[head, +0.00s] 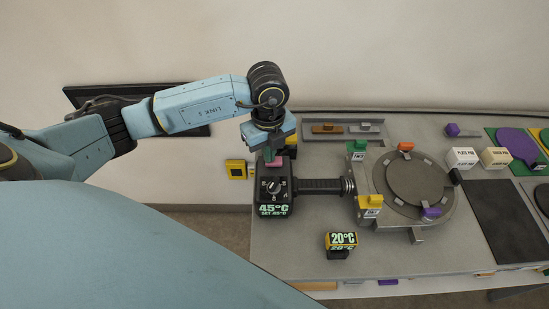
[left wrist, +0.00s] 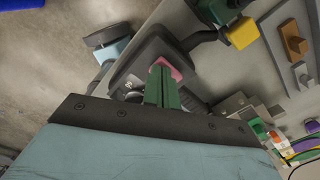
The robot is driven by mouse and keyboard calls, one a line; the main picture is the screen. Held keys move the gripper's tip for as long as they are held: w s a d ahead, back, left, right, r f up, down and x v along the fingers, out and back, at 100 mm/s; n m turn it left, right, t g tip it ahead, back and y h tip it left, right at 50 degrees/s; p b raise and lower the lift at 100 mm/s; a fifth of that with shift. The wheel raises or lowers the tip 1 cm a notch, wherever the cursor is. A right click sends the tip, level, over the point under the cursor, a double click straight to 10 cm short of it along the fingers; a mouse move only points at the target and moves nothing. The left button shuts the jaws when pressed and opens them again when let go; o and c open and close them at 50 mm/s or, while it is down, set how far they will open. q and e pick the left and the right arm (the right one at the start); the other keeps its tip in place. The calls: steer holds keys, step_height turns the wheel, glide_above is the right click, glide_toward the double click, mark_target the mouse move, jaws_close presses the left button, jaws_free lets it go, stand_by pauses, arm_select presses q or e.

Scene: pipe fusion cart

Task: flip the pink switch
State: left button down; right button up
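The pink switch (head: 267,163) shows as a small pink patch at the back of the black heater box (head: 272,192), which has a dial and a 45°C display. In the left wrist view the pink switch (left wrist: 169,68) is just beyond my fingertips and partly covered by them. My left gripper (head: 274,153) points down over the back of the box. In the left wrist view its green fingers (left wrist: 160,72) are together, with nothing seen between them. I cannot tell whether they touch the switch. My right gripper is not in view.
A round turntable (head: 418,178) with coloured clamps stands right of the box, joined by a black ribbed neck (head: 320,186). A small 20°C display (head: 341,241) stands in front. A yellow block (head: 236,169) is at the box's left. A tray (head: 343,125) lies behind.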

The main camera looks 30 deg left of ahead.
arm_select(q)
steer(key=shift+r+p, duration=2.8)
steer(key=shift+r, duration=0.7)
steer(key=shift+f, duration=0.1)
